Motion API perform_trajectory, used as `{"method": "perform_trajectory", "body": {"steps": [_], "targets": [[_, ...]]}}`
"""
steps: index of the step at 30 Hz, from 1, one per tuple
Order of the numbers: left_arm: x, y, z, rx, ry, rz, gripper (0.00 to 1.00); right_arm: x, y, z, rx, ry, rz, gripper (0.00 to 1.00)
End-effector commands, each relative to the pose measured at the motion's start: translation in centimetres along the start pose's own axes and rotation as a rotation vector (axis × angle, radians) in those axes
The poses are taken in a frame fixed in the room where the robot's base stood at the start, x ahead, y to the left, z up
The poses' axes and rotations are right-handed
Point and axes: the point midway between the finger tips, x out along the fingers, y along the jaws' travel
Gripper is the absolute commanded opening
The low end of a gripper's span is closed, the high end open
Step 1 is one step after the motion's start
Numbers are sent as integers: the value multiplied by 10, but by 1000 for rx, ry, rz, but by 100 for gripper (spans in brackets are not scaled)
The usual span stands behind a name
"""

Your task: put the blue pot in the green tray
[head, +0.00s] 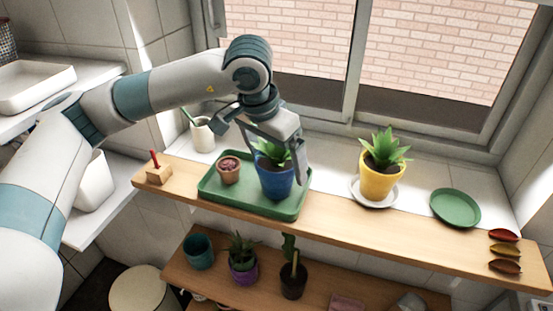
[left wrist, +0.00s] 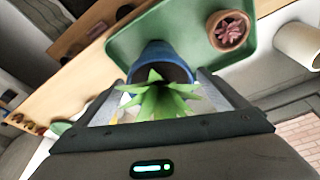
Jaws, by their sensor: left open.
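The blue pot (head: 275,182) with a spiky green plant stands upright on the right part of the green tray (head: 218,191) on the wooden shelf. It also shows in the left wrist view (left wrist: 157,50), with its plant (left wrist: 165,98) toward the camera. My left gripper (head: 285,172) is open, with its fingers on either side of the blue pot's rim and plant. Whether the fingers touch the pot cannot be told. The tray also shows in the left wrist view (left wrist: 132,42). My right gripper is not in view.
A small terracotta pot (head: 229,170) stands on the tray, left of the blue pot. A yellow pot (head: 379,180) on a white saucer and an empty green saucer (head: 455,207) are to the right. A white cup (head: 202,136) stands behind. Bare shelf lies right of the tray.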

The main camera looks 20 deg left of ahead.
Motion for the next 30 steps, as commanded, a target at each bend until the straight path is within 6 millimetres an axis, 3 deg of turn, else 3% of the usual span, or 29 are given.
{"method": "perform_trajectory", "body": {"steps": [6, 10, 22, 26, 30], "targets": [[-4, 0, -1, 0, 0, 0, 93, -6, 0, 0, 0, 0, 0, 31], [-13, 0, -1, 0, 3, -1, 93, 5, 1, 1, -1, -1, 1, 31], [-83, 0, -1, 0, 4, -1, 93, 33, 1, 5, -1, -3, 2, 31], [-103, 0, -1, 1, 3, 0, 93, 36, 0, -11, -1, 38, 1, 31], [-115, 0, -1, 0, 1, -1, 93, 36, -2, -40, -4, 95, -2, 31]]}}
